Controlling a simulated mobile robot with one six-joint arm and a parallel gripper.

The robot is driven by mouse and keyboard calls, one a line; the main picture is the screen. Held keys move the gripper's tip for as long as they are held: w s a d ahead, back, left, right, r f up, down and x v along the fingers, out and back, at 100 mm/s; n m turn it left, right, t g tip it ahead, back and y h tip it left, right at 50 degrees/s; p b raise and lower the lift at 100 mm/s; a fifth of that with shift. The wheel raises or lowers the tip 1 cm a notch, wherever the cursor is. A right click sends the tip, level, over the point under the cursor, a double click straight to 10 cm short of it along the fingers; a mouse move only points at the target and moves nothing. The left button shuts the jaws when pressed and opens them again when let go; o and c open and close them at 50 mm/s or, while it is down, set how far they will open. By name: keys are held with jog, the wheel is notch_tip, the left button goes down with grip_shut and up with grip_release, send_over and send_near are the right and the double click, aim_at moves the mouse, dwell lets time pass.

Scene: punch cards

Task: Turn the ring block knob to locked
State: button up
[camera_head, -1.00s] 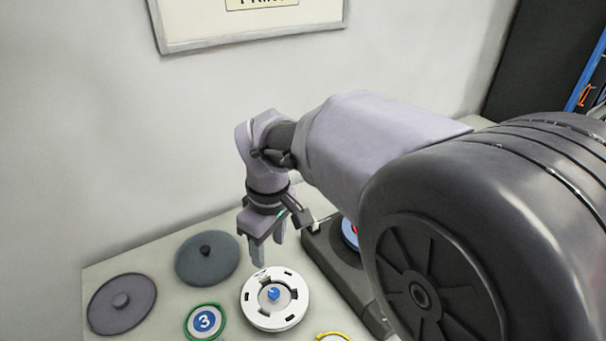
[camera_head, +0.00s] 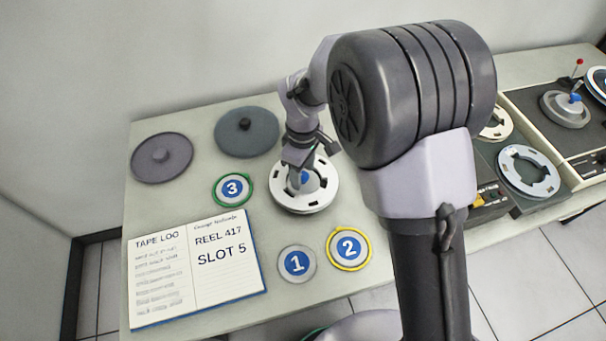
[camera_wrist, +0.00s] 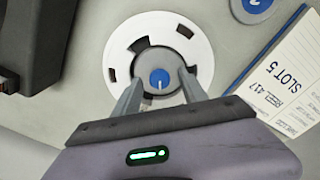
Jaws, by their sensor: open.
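The ring block (camera_head: 289,199) is a white round ring with dark slots around a grey centre, on the grey table. Its blue knob (camera_wrist: 160,79) with a pale pointer line sits at the middle; the pointer runs down the wrist view. My gripper (camera_wrist: 158,88) is open over the ring block, with one finger on each side of the blue knob and gaps between. In the head view my gripper (camera_head: 299,180) hangs over the ring and partly hides its centre. I cannot tell whether the fingertips touch the block. No locked mark is readable.
An open log book (camera_head: 195,268) reads "REEL 417 SLOT 5". Discs marked 3 (camera_head: 232,189), 1 (camera_head: 297,263) and 2 (camera_head: 349,249) lie near the ring. Two dark round lids (camera_head: 162,157) (camera_head: 246,131) lie behind. Tape machines (camera_head: 555,130) stand on the right.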

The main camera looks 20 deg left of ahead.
jog(key=shift+f, duration=0.1)
grip_shut()
jog(key=shift+m, duration=0.4)
jog(key=m+p, duration=0.1)
jog(key=m, duration=0.5)
jog(key=shift+m, duration=0.3)
jog(key=m, duration=0.6)
jog(key=shift+m, duration=0.4)
